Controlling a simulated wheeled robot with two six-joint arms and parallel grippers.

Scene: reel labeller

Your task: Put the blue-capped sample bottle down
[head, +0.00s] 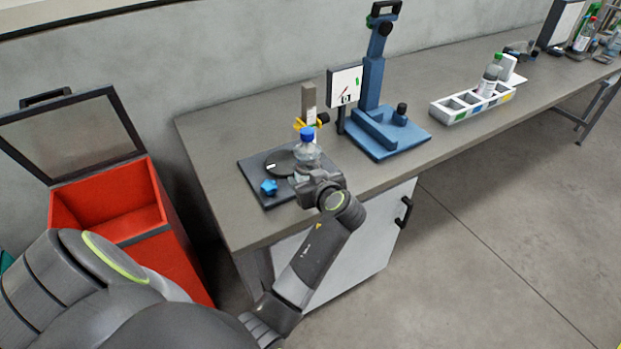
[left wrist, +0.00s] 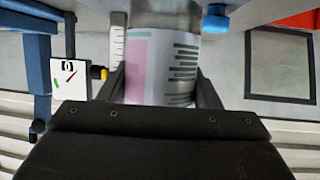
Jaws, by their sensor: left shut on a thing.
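The blue-capped sample bottle (head: 307,150) is clear and stands upright over the dark base plate of the labeller (head: 254,182) on the bench. My left gripper (head: 311,178) is shut on it from the near side. In the left wrist view the bottle's label (left wrist: 162,65), pink and white with dark lines, shows between the two fingers (left wrist: 163,88). The bottle's bottom is hidden behind the gripper, so I cannot tell whether it touches the plate. A dark round disc (head: 279,162) and a blue knob (head: 269,187) are beside the bottle. My right gripper is not in view.
A blue press stand (head: 372,110) with a small display (head: 345,85) is right of the labeller. A white divided rack (head: 455,108) holding a bottle (head: 489,78) is farther right. A red open-lidded bin (head: 107,210) stands left. Bare bench lies between stand and rack.

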